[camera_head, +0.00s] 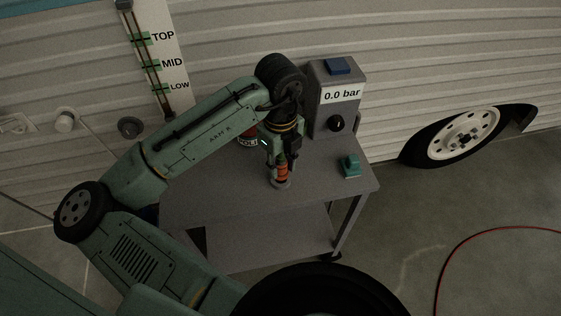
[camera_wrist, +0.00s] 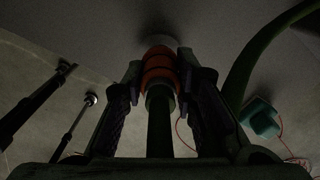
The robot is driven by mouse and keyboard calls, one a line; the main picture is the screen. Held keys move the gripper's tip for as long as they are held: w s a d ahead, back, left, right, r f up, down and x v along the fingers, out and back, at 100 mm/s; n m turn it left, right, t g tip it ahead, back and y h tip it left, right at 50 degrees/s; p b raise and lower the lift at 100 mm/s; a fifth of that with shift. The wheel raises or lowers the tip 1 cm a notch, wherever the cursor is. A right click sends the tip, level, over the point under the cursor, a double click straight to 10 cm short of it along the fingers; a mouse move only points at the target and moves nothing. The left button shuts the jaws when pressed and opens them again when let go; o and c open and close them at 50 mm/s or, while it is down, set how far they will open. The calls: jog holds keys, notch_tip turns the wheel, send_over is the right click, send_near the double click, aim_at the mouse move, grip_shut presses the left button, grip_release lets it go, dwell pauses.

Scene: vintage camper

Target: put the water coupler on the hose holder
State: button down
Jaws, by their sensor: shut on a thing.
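The orange water coupler (camera_head: 282,172) stands roughly upright over the grey cart top, with dark bands around it. My gripper (camera_head: 280,158) points down from above and is shut on it. In the wrist view the coupler (camera_wrist: 160,68) sits between both fingers, with a dark green hose (camera_wrist: 160,125) running from it toward the camera. A pale grey round piece (camera_head: 281,184) is at the coupler's lower end; I cannot tell whether it is the hose holder, or whether it is part of the coupler.
A can partly hidden by my arm stands behind the gripper. A red hose (camera_head: 455,255) lies on the floor at right. The camper wall is behind.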

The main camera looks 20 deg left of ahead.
jog(key=shift+f, duration=0.4)
jog(key=shift+f+b, duration=0.45)
jog(key=shift+f, duration=0.1)
jog(key=c, duration=1.3)
grip_release()
jog(key=shift+r, duration=0.1)
